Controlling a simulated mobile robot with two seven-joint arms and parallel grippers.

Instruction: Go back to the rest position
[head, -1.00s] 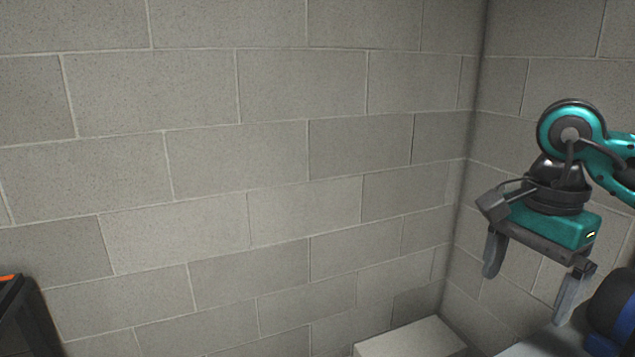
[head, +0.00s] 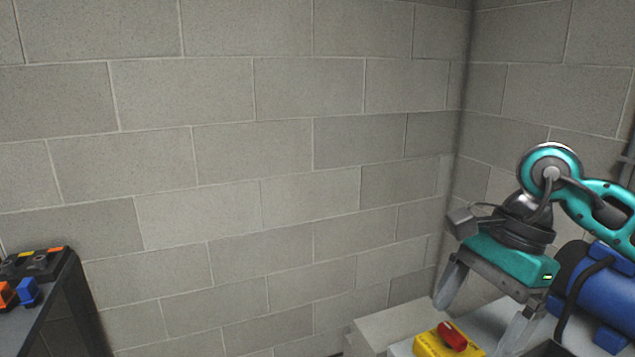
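My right gripper (head: 483,312) is at the right of the head view, fingers pointing down. Its two grey fingers are wide apart with nothing between them that I can see held. It hangs in front of a pale surface and near a yellow box with a red knob (head: 452,338); I cannot tell the exact gap between them. My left gripper is not in view.
A blue cylindrical machine (head: 602,290) stands behind the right arm. A pale block (head: 392,325) sits in the wall corner. A dark cabinet (head: 72,308) with orange and blue items on top is at the left. A block wall (head: 250,150) fills the background.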

